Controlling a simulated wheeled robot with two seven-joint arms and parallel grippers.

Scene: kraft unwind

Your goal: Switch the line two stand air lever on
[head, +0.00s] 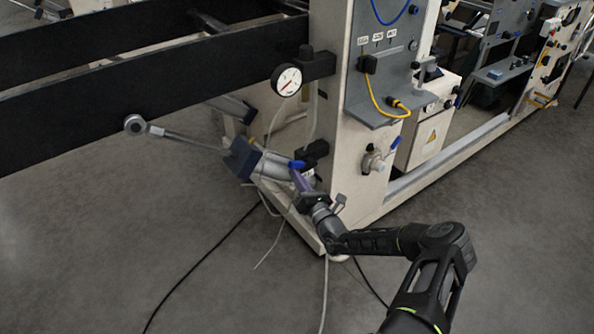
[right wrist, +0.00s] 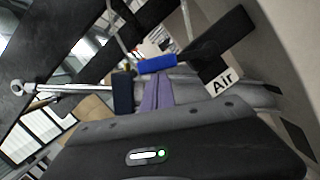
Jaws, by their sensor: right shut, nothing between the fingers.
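The air lever has a short blue handle (head: 297,164) on a black valve body (head: 317,150), low on the pale stand post. In the right wrist view the blue handle (right wrist: 156,64) lies crosswise, just beyond my fingertips, with a white "Air" label (right wrist: 223,84) beside the dark valve body (right wrist: 205,60). My right gripper (head: 297,176) has purple fingers shut together with nothing between them. Its tips (right wrist: 157,78) are right at the handle; I cannot tell if they touch it. My left gripper is not in view.
A pressure gauge (head: 287,81) is mounted above the valve. A grey cylinder (head: 272,166) with a rod and dark end block lies left of my gripper. Black beams (head: 150,75) extend left. Hoses and cables trail on the floor (head: 90,240), otherwise open in front.

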